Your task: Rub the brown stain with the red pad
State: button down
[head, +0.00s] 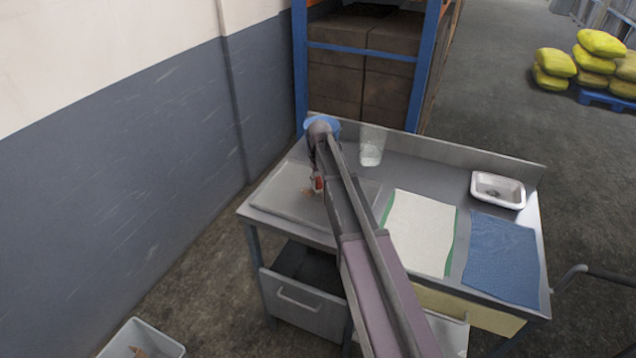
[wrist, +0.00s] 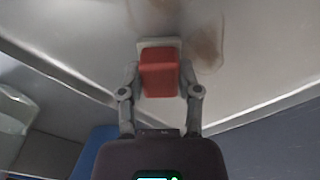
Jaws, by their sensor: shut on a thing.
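The red pad (wrist: 158,72) is held between the two fingers of my gripper (wrist: 160,85) in the wrist view, with a pale layer at its far end. My gripper is shut on it. In the head view the pad shows as a small red patch (head: 319,183) over the grey tray (head: 277,213) at the table's left end. The brown stain (wrist: 207,47) is a faint smear on the tray surface, just right of and beyond the pad. Part of the stain (head: 307,192) shows left of the pad in the head view. I cannot tell whether the pad touches the tray.
A clear glass container (head: 371,148) stands right of my gripper near the back. A white cloth (head: 420,230), a blue cloth (head: 502,258) and a white dish (head: 497,203) lie farther right. A drawer (head: 305,305) is open below the table's left part.

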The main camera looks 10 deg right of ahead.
aim_at(315, 205)
jog(key=shift+s+d, duration=0.1)
jog(key=shift+s, duration=0.05)
jog(key=shift+s+d+f, duration=0.1)
jog(key=shift+s+d, duration=0.45)
jog(key=shift+d, duration=0.1)
jog(key=shift+s, duration=0.1)
jog(key=shift+s+a, duration=1.1)
jog(key=shift+s, duration=0.25)
jog(key=shift+s+a, duration=0.55)
jog(key=shift+s, duration=0.25)
jog(key=shift+s+a, duration=0.55)
jog(key=shift+s, duration=0.25)
